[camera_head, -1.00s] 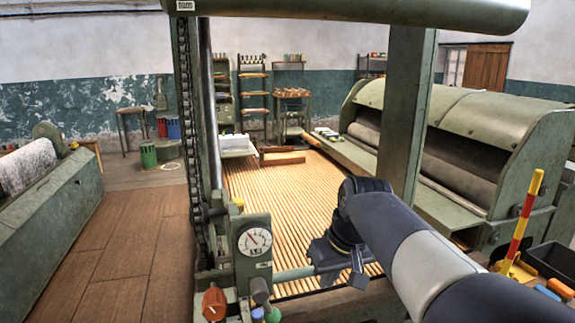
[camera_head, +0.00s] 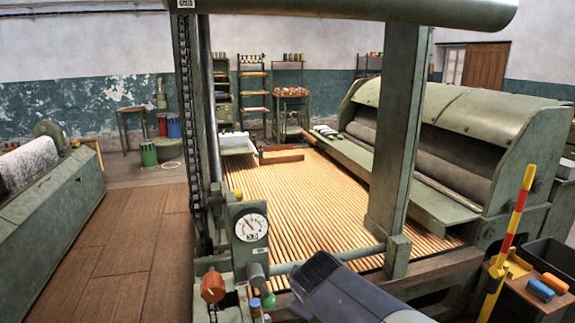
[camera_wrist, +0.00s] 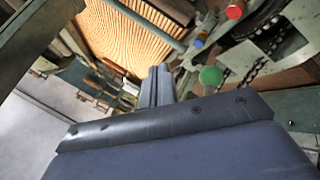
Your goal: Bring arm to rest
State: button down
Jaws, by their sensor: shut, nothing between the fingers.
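My gripper (camera_wrist: 157,88) shows in the wrist view, its two narrow dark fingers close together with nothing seen between them. It points toward the slatted wooden apron (camera_wrist: 130,35) and the green machine frame. In the head view only a grey-blue part of my arm shows at the bottom edge; the gripper itself is not visible there. The apron (camera_head: 300,205) lies behind the arm, between the green posts.
A green post (camera_head: 395,150) and a dial gauge (camera_head: 251,227) stand close to the arm. An orange knob (camera_head: 213,287) is at lower left. A red-and-yellow stick (camera_head: 519,210) and a dark bin (camera_head: 548,262) are at right. The plank floor (camera_head: 120,250) at left is clear.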

jog(key=shift+s+a+f+n+t+y, duration=0.15)
jog(key=shift+s+a+n+t+y, duration=0.15)
jog(key=shift+s+a+n, duration=0.35)
jog(key=shift+s+a+f+n+t+y, duration=0.2)
jog(key=shift+s+a+n+y, duration=0.15)
jog(key=shift+a+n, duration=0.5)
jog(key=shift+s+d, duration=0.1)
